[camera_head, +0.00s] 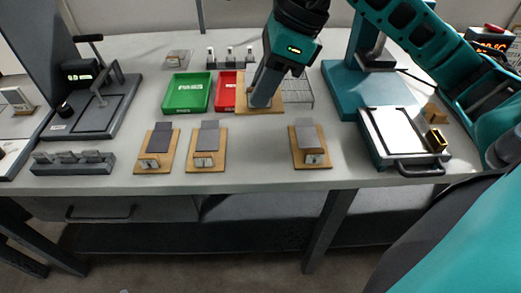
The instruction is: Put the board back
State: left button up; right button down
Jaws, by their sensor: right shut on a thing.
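My right gripper (262,94) reaches in from the upper right and is shut on a wooden board (275,108), whose edges show around the fingers. The fingers hide most of what lies on it. This board is next to a red tray (227,92) and overlaps a wire rack (300,92). Three similar wooden boards with grey plates and metal clips stand along the table's front: one at the left (156,150), one beside it (207,148), and one to the right (309,146). My left gripper is not in view.
A green tray marked PASS (187,92) sits left of the red one. A dark press (95,105) and a grey block (72,163) are at left. A teal stand (365,85) and a grey-lidded device (402,137) are at right. The front middle table (255,150) is clear.

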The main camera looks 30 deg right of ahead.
notch_tip(320, 180, down, 10)
jog(key=shift+f+b, duration=0.1)
jog(key=shift+b, duration=0.8)
notch_tip(320, 180, down, 5)
jog(key=shift+r+b, duration=0.1)
jog(key=shift+b, duration=0.4)
jog(key=c, duration=1.1)
grip_release()
jog(key=shift+o, duration=0.2)
jog(key=shift+r, duration=0.1)
jog(key=shift+d+r, duration=0.1)
jog(key=shift+r, duration=0.15)
jog(key=p+v, duration=0.1)
jog(key=v, duration=1)
jog(key=shift+r+p, duration=0.25)
jog(key=shift+p, duration=0.1)
